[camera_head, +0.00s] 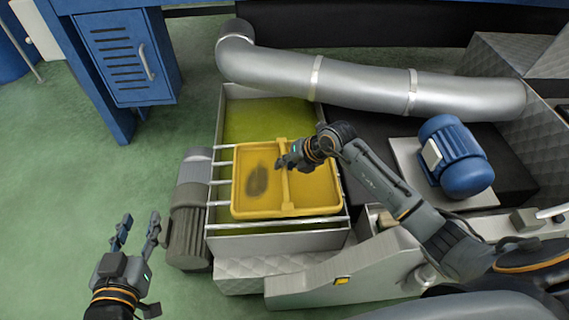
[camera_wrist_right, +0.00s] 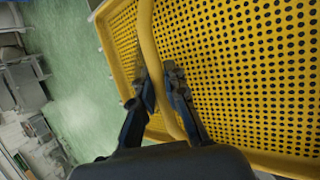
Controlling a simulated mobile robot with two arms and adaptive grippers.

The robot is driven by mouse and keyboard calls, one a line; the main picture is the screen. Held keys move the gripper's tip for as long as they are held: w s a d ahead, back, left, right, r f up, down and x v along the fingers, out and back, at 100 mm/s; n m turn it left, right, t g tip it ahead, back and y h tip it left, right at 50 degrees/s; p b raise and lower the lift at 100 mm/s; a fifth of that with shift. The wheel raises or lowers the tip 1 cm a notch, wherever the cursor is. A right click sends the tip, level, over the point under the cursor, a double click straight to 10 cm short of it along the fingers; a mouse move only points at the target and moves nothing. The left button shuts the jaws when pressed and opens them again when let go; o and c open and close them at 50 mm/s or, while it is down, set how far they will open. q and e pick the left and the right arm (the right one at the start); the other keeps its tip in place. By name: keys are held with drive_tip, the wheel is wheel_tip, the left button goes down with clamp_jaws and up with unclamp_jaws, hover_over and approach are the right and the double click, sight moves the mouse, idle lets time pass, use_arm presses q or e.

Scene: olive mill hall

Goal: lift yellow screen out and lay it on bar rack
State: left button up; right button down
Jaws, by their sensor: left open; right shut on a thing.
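The yellow screen (camera_head: 258,202) is a shallow perforated tray with a raised rim, a middle handle bar and a dark patch on its left half. In the head view it is over the bars of the rack (camera_head: 221,182) across the steel tank; whether it touches them I cannot tell. My right gripper (camera_head: 284,165) is shut on the screen's handle bar, which runs between the fingers in the right wrist view (camera_wrist_right: 165,90). My left gripper (camera_head: 138,236) is open and empty, left of the tank above the floor.
The steel tank (camera_head: 280,242) holds yellow-green liquid (camera_head: 262,118) at its back. A silver duct (camera_head: 370,85) crosses behind it. A grey cylindrical motor (camera_head: 188,215) stands at its left, a blue motor (camera_head: 455,158) to the right. Green floor lies free at left.

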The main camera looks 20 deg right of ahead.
use_arm(q)
drive_tip(key=shift+w+d+r+t, duration=0.1)
drive_tip(key=shift+w+r+t, duration=0.05)
drive_tip(key=shift+r+t, duration=0.2)
use_arm(e)
drive_tip(key=c, duration=1.3)
unclamp_jaws()
drive_tip(key=shift+s+f, duration=0.1)
drive_tip(key=shift+f, duration=0.1)
drive_tip(key=v, duration=1.2)
